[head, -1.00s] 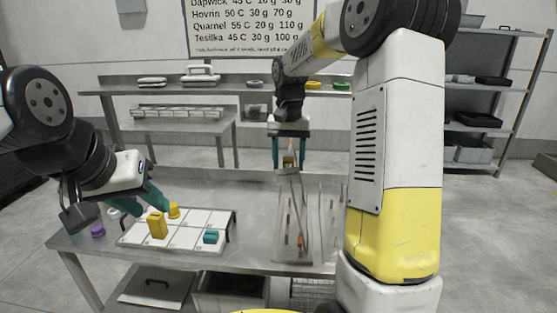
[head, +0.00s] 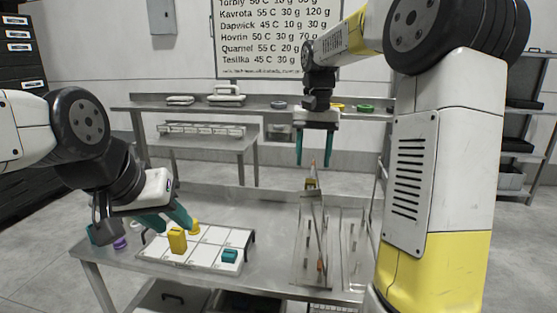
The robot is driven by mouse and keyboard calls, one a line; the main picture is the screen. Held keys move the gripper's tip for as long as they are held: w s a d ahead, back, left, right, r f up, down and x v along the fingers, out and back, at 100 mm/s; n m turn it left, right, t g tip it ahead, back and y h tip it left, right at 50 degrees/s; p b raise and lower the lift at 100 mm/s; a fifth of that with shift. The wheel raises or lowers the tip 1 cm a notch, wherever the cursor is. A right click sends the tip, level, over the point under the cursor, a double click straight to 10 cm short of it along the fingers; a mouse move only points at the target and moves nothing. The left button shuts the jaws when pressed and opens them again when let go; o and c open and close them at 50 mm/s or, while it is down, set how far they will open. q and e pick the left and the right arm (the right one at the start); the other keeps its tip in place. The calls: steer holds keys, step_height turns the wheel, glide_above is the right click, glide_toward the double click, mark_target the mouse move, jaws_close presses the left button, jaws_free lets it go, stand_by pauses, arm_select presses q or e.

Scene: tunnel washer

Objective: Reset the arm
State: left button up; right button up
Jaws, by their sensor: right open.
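My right gripper (head: 315,160) is open, with its two teal fingers pointing down and apart. It is empty, above the back of the steel rack (head: 318,283) on the table. A small upright item with an orange-brown tip (head: 311,181) stands below it at the rack's back end, apart from the fingers. My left gripper (head: 172,222) hangs low at the left, its teal fingers over the left part of a white gridded tray (head: 208,238). A yellow round piece (head: 195,228) is close to one fingertip; whether they touch is unclear.
A yellow block (head: 177,241) and a teal block (head: 230,255) sit on the tray. A purple piece (head: 120,243) lies left of it on the steel table (head: 265,225). A back shelf (head: 255,108) holds coloured rings. A wall chart (head: 276,40) hangs behind.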

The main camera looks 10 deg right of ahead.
steer(key=s+a+f+n+t+y, duration=0.1)
steer(key=s+t, duration=0.2)
steer(key=s, duration=0.8)
steer(key=s+a+f+n+t+y, duration=0.1)
steer(key=s+n+t, duration=0.1)
steer(key=s, duration=0.9)
steer(key=shift+s+t, duration=0.4)
